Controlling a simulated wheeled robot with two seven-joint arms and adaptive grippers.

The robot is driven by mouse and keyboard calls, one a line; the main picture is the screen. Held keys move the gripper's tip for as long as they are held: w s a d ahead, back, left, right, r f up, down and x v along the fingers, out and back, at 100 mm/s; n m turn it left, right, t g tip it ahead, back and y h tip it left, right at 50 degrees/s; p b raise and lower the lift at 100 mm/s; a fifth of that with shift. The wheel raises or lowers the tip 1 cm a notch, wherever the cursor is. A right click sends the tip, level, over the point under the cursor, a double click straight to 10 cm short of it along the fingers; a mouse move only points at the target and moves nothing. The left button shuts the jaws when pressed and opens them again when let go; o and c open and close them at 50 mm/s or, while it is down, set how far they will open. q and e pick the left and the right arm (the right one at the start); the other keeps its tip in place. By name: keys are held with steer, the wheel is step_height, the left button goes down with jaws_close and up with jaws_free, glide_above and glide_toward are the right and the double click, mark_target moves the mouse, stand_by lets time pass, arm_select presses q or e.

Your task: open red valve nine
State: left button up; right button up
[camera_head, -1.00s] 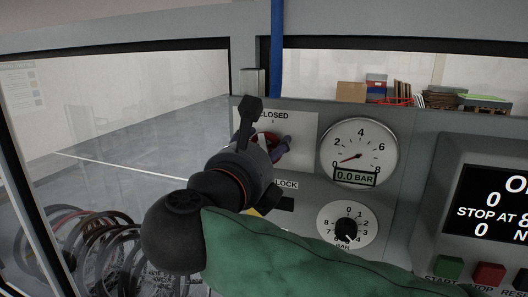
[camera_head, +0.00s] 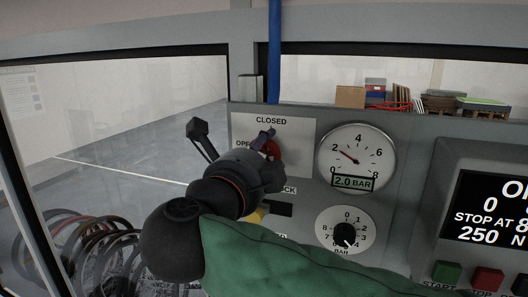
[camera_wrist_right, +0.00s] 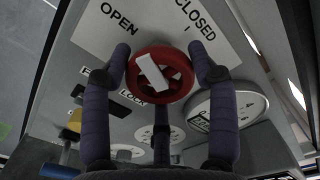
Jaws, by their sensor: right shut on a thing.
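The red valve (camera_head: 273,149) is a round handwheel on the upper left of the grey panel, partly hidden by my right gripper in the head view. In the right wrist view the valve (camera_wrist_right: 177,88) has a white bar across it, slanting with its upper end roughly towards the OPEN label (camera_wrist_right: 117,18). The CLOSED label (camera_wrist_right: 196,18) is up and to the right. My right gripper (camera_wrist_right: 160,50) has purple padded fingers on both sides of the wheel and a third finger below. It is shut on the valve. My left gripper is not in view.
Right of the valve is a pressure gauge (camera_head: 357,158) reading 2.0 BAR. A BAR dial (camera_head: 345,231) sits below it. A black screen (camera_head: 490,215) shows STOP AT and 250 N, above green (camera_head: 447,271) and red buttons. A blue vertical pipe (camera_head: 275,55) rises behind the panel.

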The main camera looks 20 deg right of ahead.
steer(key=n, duration=0.2)
steer(key=n+p, duration=0.1)
steer(key=shift+r+n, duration=0.3)
steer(key=shift+n, duration=0.1)
steer(key=shift+f+n+p, duration=0.1)
steer(key=shift+n+p, duration=0.3)
steer(key=shift+n, duration=0.1)
steer(key=shift+f, duration=0.1)
steer(key=o, duration=1.1)
steer(key=shift+w, duration=0.1)
steer(key=shift+o, duration=0.2)
steer(key=shift+w+a+f, duration=0.1)
steer(key=shift+a, duration=0.1)
steer(key=shift+s, duration=0.2)
steer(key=v, duration=1.1)
steer(key=shift+s+a, duration=0.2)
steer(key=shift+a, duration=0.1)
